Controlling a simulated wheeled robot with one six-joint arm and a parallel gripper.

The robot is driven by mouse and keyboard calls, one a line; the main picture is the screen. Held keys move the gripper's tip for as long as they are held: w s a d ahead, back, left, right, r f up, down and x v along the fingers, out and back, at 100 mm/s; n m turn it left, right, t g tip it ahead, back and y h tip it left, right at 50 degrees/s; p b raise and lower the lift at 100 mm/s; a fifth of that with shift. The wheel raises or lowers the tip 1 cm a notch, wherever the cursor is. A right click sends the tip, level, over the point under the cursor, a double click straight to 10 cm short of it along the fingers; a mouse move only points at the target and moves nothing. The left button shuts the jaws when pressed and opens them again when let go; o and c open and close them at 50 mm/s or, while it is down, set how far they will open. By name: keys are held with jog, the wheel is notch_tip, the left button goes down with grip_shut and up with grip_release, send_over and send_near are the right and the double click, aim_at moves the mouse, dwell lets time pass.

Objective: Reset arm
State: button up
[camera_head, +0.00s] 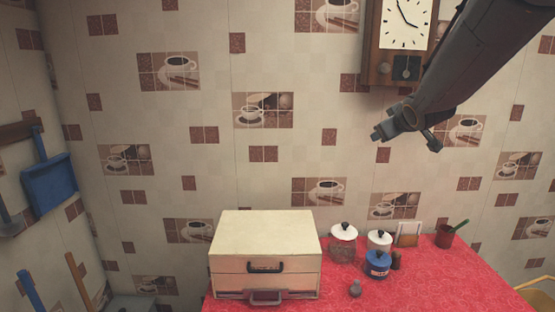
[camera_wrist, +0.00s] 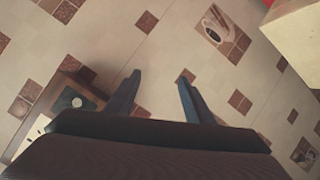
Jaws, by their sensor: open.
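My gripper (camera_head: 408,131) is raised in front of the tiled wall at the upper right of the head view, above the red counter and apart from it. In the wrist view its two fingers (camera_wrist: 159,88) stand apart with only wall showing between them. It is open and empty. My dark arm comes in from the top right corner of the head view.
A cream box with drawers (camera_head: 264,238) stands on the red counter (camera_head: 445,282). Several jars, including a blue one (camera_head: 377,264), stand to its right. A wall clock (camera_head: 396,45) hangs close beside my arm. A blue dustpan (camera_head: 49,181) hangs at left.

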jog(key=s+a+f+m+g+b, duration=0.1)
jog(key=s+a+f+g, duration=0.2)
jog(key=s+f, duration=0.55)
jog(key=s+a+f+m+g+b, duration=0.1)
jog(key=s+a+f+m+g, duration=0.25)
jog(key=f, duration=0.75)
jog(key=s+a+f+g, duration=0.1)
jog(key=s+a+f, duration=0.1)
jog(key=s+f, duration=0.2)
jog(key=s+a+f+g+y+b, duration=0.1)
jog(key=s+f, duration=0.3)
jog(key=s, duration=0.6)
jog(key=s+a+f+g+b, duration=0.1)
jog(key=s+a+f+g, duration=0.2)
jog(key=s, duration=0.4)
jog(key=shift+a+f+y, duration=0.3)
jog(key=shift+a+f, duration=0.1)
jog(key=shift+a, duration=0.15)
